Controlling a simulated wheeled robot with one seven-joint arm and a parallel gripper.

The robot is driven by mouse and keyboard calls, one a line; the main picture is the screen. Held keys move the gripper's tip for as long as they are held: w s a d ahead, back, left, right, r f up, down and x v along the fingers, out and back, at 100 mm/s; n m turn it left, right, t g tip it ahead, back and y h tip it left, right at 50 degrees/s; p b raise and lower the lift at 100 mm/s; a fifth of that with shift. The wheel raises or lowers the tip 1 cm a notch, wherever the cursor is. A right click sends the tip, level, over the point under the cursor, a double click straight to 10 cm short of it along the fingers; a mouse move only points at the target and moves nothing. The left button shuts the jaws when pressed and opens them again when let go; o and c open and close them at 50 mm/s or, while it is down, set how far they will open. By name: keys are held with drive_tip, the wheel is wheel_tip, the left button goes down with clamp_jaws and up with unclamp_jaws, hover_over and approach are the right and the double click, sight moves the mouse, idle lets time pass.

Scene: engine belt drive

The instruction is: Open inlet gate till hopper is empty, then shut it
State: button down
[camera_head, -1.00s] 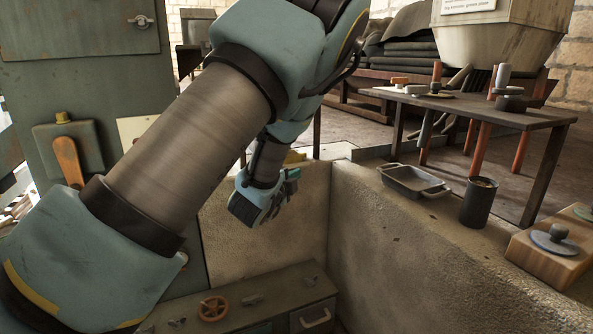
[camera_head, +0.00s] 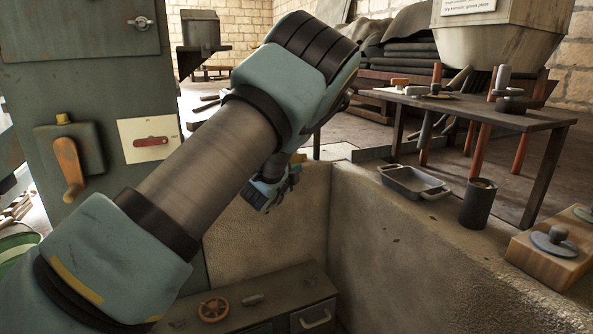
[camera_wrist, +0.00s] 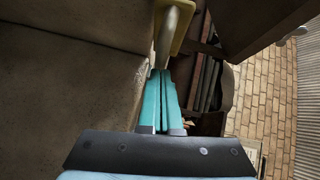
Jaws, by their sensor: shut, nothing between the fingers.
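A pale tapered hopper (camera_head: 495,30) with a label stands at the upper right in the head view; its inside is hidden. I cannot tell for sure which part is the inlet gate. My gripper (camera_wrist: 160,112) shows teal fingers, shut and empty, in the wrist view. A pale curved handle (camera_wrist: 170,38) beside a yellow edge (camera_wrist: 183,22) lies just beyond the fingertips; I cannot tell if they touch. In the head view my wrist hangs by the corner of the low wall, partly behind my forearm.
An orange lever (camera_head: 69,168) and a white plate with a red handle (camera_head: 148,139) are on the green cabinet at left. A grey tray (camera_head: 412,182) and a dark cup (camera_head: 478,204) stand on the wall ledge (camera_head: 400,235). A bench (camera_head: 545,120) stands behind.

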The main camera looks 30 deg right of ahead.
drive_tip(key=w+b, duration=0.1)
drive_tip(key=w, duration=0.6)
drive_tip(key=shift+d+r, duration=0.15)
drive_tip(key=shift+d, duration=0.2)
drive_tip(key=shift+w, duration=0.1)
